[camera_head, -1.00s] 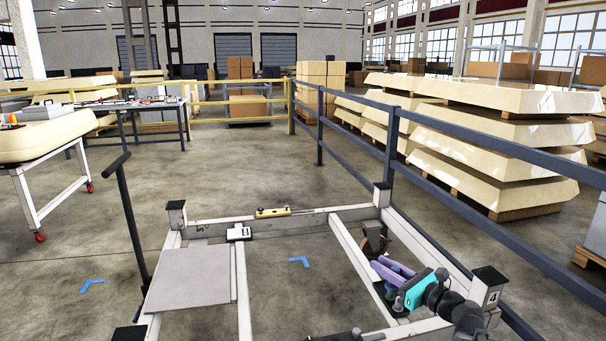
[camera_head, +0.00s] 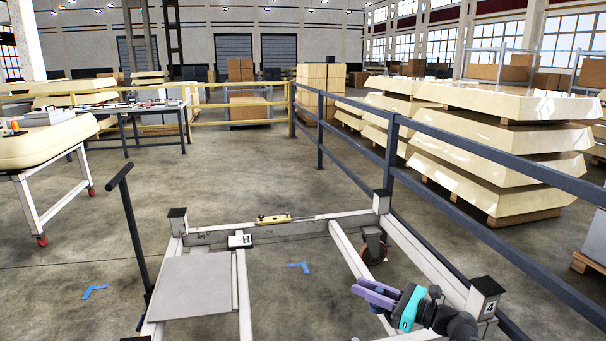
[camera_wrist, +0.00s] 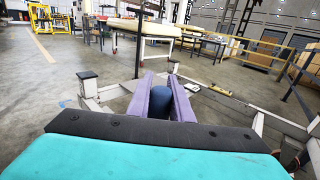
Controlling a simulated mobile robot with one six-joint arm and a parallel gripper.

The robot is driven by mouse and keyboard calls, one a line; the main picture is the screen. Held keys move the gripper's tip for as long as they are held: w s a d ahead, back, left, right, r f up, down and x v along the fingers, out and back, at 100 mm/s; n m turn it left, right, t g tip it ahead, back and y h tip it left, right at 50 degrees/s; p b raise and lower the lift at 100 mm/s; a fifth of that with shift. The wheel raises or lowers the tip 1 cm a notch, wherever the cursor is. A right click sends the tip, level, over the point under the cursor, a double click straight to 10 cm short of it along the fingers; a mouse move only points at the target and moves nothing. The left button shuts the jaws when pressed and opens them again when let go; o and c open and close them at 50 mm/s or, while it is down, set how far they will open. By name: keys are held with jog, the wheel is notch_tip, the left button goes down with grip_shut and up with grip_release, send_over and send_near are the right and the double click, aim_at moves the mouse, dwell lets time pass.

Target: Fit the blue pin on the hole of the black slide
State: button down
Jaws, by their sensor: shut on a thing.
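My gripper (camera_head: 356,287), with purple fingers, is over the right part of the white trolley frame (camera_head: 285,230) in the head view. In the wrist view my gripper (camera_wrist: 161,77) is shut on the blue pin (camera_wrist: 160,103), whose rounded dark blue body shows between the fingers.
A grey plate (camera_head: 192,287) covers the trolley's left side, with a dark upright handle (camera_head: 131,235) beside it. Black-capped posts (camera_head: 178,220) stand at its corners. A dark railing (camera_head: 392,150) runs along the right. A yellow fitting (camera_head: 272,219) lies on the far bar.

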jog(key=shift+r+p, duration=2.45)
jog(key=shift+p, duration=2.15)
